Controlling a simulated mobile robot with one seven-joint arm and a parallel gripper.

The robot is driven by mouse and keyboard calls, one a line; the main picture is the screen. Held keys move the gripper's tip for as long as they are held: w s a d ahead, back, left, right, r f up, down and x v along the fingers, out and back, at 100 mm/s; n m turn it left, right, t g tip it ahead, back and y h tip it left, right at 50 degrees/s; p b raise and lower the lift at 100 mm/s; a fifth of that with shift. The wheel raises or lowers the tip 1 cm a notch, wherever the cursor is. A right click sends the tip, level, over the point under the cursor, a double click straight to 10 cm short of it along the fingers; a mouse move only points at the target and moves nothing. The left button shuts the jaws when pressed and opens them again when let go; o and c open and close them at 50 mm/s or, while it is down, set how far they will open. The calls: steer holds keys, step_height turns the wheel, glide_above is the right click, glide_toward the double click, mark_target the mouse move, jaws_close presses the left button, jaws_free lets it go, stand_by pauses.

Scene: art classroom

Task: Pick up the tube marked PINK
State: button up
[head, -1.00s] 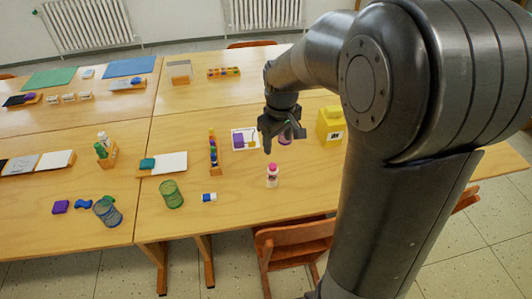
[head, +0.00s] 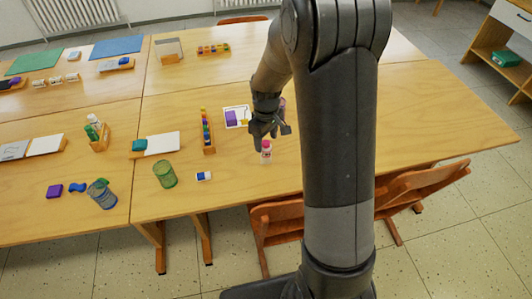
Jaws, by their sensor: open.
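A small white tube with a pink cap (head: 266,153) stands upright near the front edge of the table, right of its middle seam. Its label is too small to read. My gripper (head: 271,139) is open and empty, with its fingers pointing down. It is just above and behind the tube's cap in the head view. I cannot tell whether a finger touches the cap.
A green mesh cup (head: 164,174) and a small blue-and-white block (head: 203,176) stand left of the tube. A wooden rack of coloured pieces (head: 207,132) and a purple-printed card (head: 236,117) lie behind. A chair (head: 277,229) is at the front edge.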

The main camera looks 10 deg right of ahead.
mark_target(266, 154)
steer(key=shift+s+f, duration=0.1)
steer(key=shift+f, duration=1.8)
steer(key=shift+c, duration=0.5)
steer(key=c, duration=1)
